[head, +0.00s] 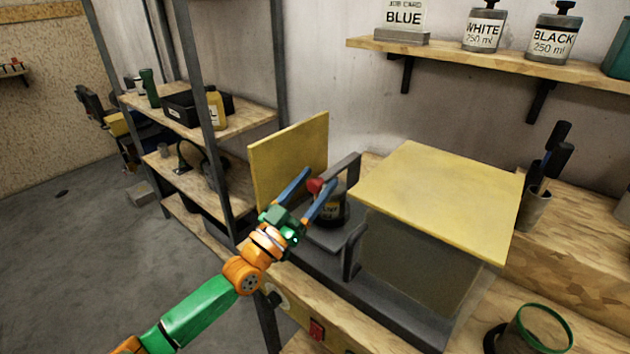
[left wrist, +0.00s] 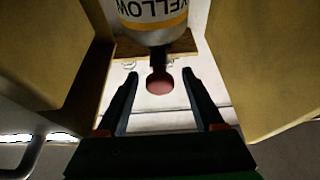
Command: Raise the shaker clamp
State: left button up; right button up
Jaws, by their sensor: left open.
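The shaker clamp (head: 345,166) is a dark grey arm ending in a red knob (head: 315,186), beside the dark tin (head: 331,207) in the shaker (head: 385,310). My left gripper (head: 320,177) is open, with its two blue fingers on either side of the red knob. In the left wrist view the knob (left wrist: 160,82) shows between the dark fingers (left wrist: 162,85), with gaps on both sides. A can labelled YELLOW (left wrist: 153,18) is at the top of that view, behind the knob's dark stem. My right gripper is out of view.
A yellow panel (head: 290,160) stands left of the clamp, and a yellow-topped hood (head: 440,195) stands right of it. A grey shelf rack (head: 205,85) is at the left. A wall shelf (head: 480,62) holds paint bottles. A green-rimmed cup (head: 540,330) is at the front right.

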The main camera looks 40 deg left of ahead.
pick_arm(q)
jog(key=shift+s+r, duration=0.1)
jog(key=c, duration=0.3)
grip_shut()
dwell(1.1)
